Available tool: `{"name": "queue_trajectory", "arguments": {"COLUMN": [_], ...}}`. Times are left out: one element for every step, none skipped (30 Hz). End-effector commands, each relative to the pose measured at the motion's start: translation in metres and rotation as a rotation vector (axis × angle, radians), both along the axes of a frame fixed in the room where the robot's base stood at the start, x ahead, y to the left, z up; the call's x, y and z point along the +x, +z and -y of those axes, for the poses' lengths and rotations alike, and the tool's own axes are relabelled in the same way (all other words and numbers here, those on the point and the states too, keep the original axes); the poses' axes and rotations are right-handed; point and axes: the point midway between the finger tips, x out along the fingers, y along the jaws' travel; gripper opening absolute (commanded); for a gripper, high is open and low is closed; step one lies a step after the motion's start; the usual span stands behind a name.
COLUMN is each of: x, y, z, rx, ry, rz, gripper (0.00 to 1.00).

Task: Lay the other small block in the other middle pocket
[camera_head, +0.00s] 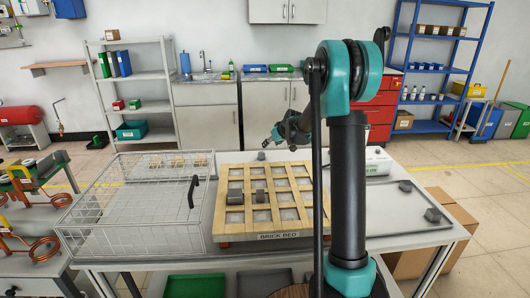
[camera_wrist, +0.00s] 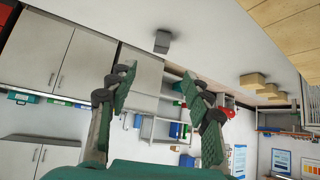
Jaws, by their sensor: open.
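Another small grey block (camera_head: 262,155) stands on the table behind the frame. It also shows in the wrist view (camera_wrist: 162,41), ahead of the fingers. My gripper (camera_head: 275,137) is above and slightly right of this block, apart from it. In the wrist view my gripper (camera_wrist: 158,72) is open and empty. My arm hides the frame's right side.
A wire basket (camera_head: 130,215) with a black handle stands left of the frame. Several tan blocks (camera_wrist: 254,80) are on the table beyond it. A white device (camera_head: 378,161) stands behind my arm.

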Motion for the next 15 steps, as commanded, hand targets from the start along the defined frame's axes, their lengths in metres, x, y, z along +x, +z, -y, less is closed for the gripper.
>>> {"name": "queue_trajectory", "arguments": {"x": [-0.009,-0.014,-0.018,-0.021,-0.022,-0.023,-0.022,-0.02,-0.016,-0.013,-0.01,-0.005,-0.001,0.002,0.006], "y": [0.007,0.01,0.014,0.016,0.017,0.017,0.016,0.014,0.01,0.007,0.003,-0.002,-0.005,-0.009,-0.014], "z": [0.005,0.007,0.009,0.01,0.01,0.011,0.01,0.009,0.008,0.007,0.005,0.003,0.002,0.001,-0.001], "rx": [0.0,-0.001,-0.001,-0.001,-0.001,0.0,0.0,-0.001,-0.001,-0.001,-0.001,-0.001,-0.001,-0.001,-0.001], "ry": [-0.001,-0.001,-0.001,-0.001,-0.001,0.0,0.0,0.001,0.001,0.001,0.001,0.001,0.001,0.001,0.001], "rz": [0.0,0.0,0.0,0.0,0.0,0.0,0.0,0.0,0.0,0.001,0.001,0.001,0.001,0.0,0.0], "gripper": [0.5,0.5,0.5,0.5,0.5,0.5,0.5,0.5,0.5,0.5,0.5,0.5,0.5,0.5,0.5]}}
